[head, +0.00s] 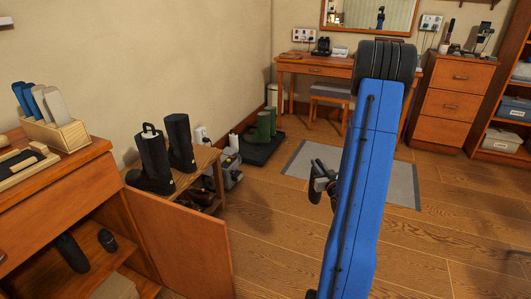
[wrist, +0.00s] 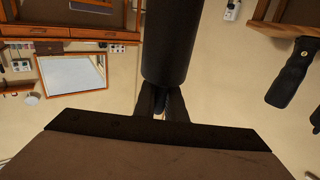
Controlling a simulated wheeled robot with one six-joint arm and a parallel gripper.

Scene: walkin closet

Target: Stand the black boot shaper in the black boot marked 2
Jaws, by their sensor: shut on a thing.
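My gripper (wrist: 165,108) is shut on a black, rounded cylinder, the black boot shaper (wrist: 165,45), in the wrist view, which is upside down. In the head view a dark part of my gripper (head: 320,183) shows left of my blue arm, over the floor; the arm hides much of it. Two black boots stand on a low wooden bench at left: a front one (head: 150,162) with a white-and-dark piece at its top, and a rear one (head: 180,143). One black boot (wrist: 290,75) also shows at right in the wrist view, with a small light mark I cannot read.
The low bench (head: 207,160) stands behind an open cabinet door (head: 185,250). A wooden box (head: 55,133) of coloured shapers is on the cabinet at left. Green boots (head: 262,128) stand on a dark tray beyond the bench.

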